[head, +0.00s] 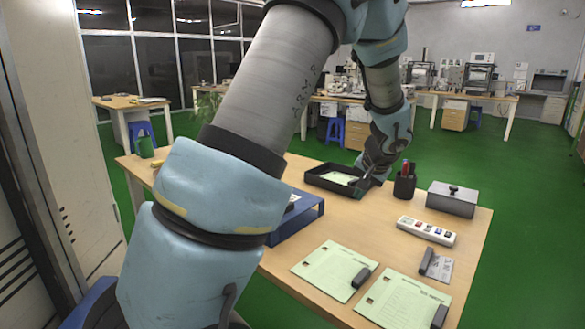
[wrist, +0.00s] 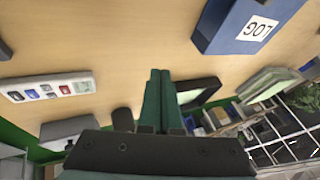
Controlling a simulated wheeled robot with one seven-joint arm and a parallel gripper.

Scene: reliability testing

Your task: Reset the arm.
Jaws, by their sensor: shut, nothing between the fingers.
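My gripper (wrist: 160,74) is shut and empty, its two dark green fingers together in the wrist view. In the head view my arm crosses the picture from the lower left, bends at the top and comes down to my gripper (head: 364,180) at the far side of the wooden table (head: 335,225). There it overlaps the right side of a black tray (head: 317,181) holding a pale paper. Whether it touches the tray cannot be told. In the wrist view the tray (wrist: 208,87) shows just right of the fingers.
A pen cup (head: 404,184), a grey lidded box (head: 452,199) and a power strip (head: 426,231) stand right of my gripper. A blue LOG binder (head: 299,222) is partly behind my arm. Papers (head: 330,268) with dark blocks lie in front.

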